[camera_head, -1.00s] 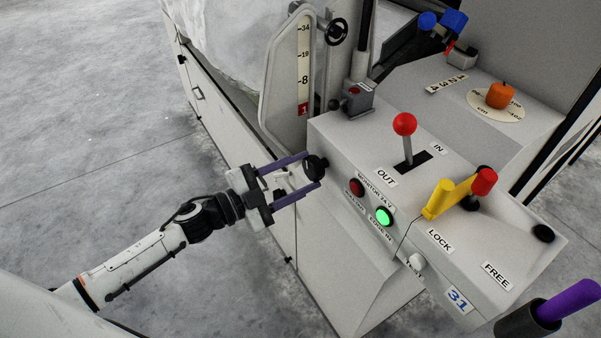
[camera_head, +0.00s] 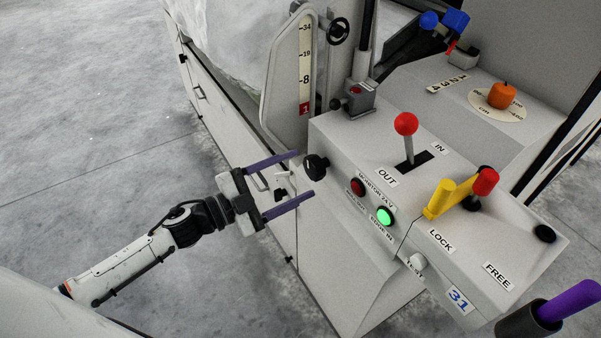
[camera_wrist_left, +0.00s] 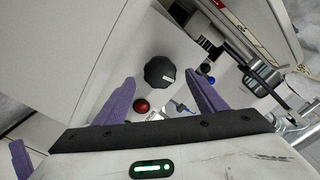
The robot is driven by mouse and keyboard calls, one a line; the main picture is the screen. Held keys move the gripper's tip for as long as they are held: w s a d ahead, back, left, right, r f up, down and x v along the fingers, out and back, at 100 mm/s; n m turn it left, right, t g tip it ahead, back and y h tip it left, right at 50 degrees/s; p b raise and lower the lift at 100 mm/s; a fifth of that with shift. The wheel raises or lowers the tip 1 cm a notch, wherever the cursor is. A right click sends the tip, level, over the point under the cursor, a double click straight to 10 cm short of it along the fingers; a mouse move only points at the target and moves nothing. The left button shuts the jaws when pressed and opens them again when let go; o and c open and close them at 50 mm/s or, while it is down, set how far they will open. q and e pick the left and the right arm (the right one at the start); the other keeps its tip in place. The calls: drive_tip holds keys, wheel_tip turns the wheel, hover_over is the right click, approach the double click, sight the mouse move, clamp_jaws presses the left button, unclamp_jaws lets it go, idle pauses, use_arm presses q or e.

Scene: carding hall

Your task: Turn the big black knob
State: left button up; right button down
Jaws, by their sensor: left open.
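The big black knob (camera_head: 316,167) sits on the left end face of the light grey control box. In the left wrist view the knob (camera_wrist_left: 160,72) shows as a round black cap, upper middle, ahead of the purple fingers. My left gripper (camera_head: 305,176) is open and empty, with its two purple fingers spread. The fingers point at the knob, and a gap shows between fingertips and knob. It also shows in the left wrist view (camera_wrist_left: 160,95).
Beside the knob are a red button (camera_head: 357,187) and a lit green button (camera_head: 385,216). A red-balled lever (camera_head: 405,124), a yellow handle (camera_head: 440,198) and an orange knob (camera_head: 502,95) stand on top. Floor at left is clear.

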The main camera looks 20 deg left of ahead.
use_arm(q)
drive_tip(key=v, duration=0.8)
use_arm(e)
drive_tip(key=shift+r, duration=0.1)
idle(0.7)
